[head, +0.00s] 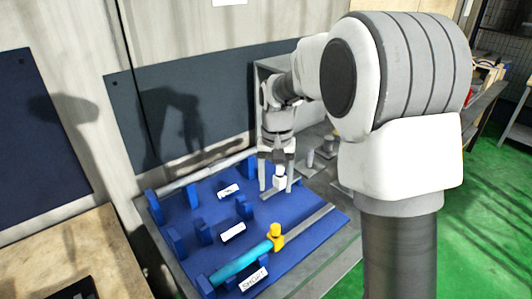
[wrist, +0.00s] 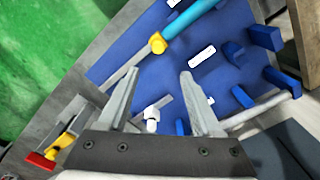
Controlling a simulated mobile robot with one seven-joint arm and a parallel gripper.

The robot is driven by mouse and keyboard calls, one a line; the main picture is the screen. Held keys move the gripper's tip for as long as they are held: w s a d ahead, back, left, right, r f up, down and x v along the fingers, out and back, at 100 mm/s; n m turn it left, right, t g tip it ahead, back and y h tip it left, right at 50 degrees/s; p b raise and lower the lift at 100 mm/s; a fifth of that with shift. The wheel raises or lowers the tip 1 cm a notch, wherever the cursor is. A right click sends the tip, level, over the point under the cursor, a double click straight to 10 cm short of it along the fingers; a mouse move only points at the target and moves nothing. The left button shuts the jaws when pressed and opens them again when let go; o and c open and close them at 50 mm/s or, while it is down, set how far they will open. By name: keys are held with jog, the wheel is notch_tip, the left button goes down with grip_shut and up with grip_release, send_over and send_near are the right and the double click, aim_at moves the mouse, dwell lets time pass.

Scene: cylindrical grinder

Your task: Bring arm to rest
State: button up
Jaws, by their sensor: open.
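My gripper (head: 276,187) hangs pointing down over the far right part of the blue board in the head view. Its two fingers are spread apart, also in the wrist view (wrist: 160,73), and no object is gripped between them. A small white piece (head: 279,183) with a grey bar shows between the fingers in the head view. It also shows in the wrist view (wrist: 152,121), lower down between the fingers. Whether a finger touches it I cannot tell. My arm is bent, reaching out from the right.
The blue board (head: 180,207) carries several upright blue holders and white labels. A cyan rod (head: 240,265) with a yellow collar (head: 276,236) lies across its near side. Grey metal parts (head: 311,158) stand right of the gripper. A dark blue wall panel (head: 190,100) is behind. Green floor lies right.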

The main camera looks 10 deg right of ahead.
jog(key=s+d+r+n+t, duration=0.1)
jog(key=s+d+r+t, duration=0.25)
jog(key=s+r, duration=0.75)
jog(key=s+d+n+t, duration=0.1)
jog(key=s+d+t, duration=0.1)
jog(key=s, duration=1.2)
jog(key=shift+d+f, duration=0.15)
jog(key=shift+f, duration=0.05)
jog(key=shift+w, duration=0.1)
dwell(0.9)
